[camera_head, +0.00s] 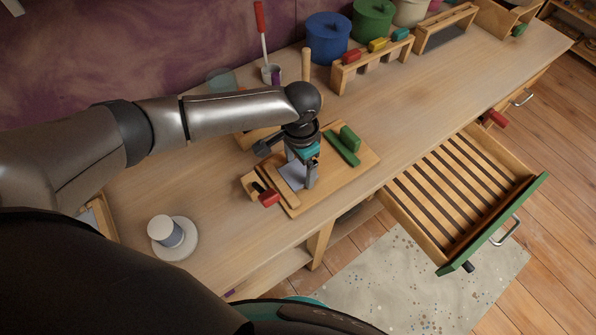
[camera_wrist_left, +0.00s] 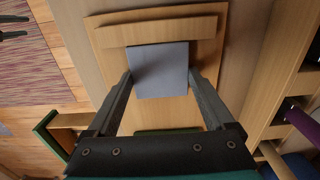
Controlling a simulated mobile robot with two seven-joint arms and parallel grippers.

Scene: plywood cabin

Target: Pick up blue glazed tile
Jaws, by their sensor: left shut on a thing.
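The blue glazed tile (camera_head: 293,176) shows as a pale grey-blue square at a wooden board (camera_head: 338,180) on the workbench. In the left wrist view the tile (camera_wrist_left: 160,68) sits between the two fingers, in front of the board's wooden strip (camera_wrist_left: 155,31). My left gripper (camera_head: 303,175) points down over the board and is shut on the tile; the fingers also show in the wrist view (camera_wrist_left: 160,82). I cannot tell whether the tile is clear of the board. My right gripper is not in view.
Green blocks (camera_head: 349,139) lie on the board, with a red piece (camera_head: 268,198) at its near-left edge. A white spool (camera_head: 165,232) stands left. Lidded pots (camera_head: 328,38) and a rack (camera_head: 370,62) stand behind. An open, empty slatted drawer (camera_head: 455,190) juts out right. Bench right of the board is clear.

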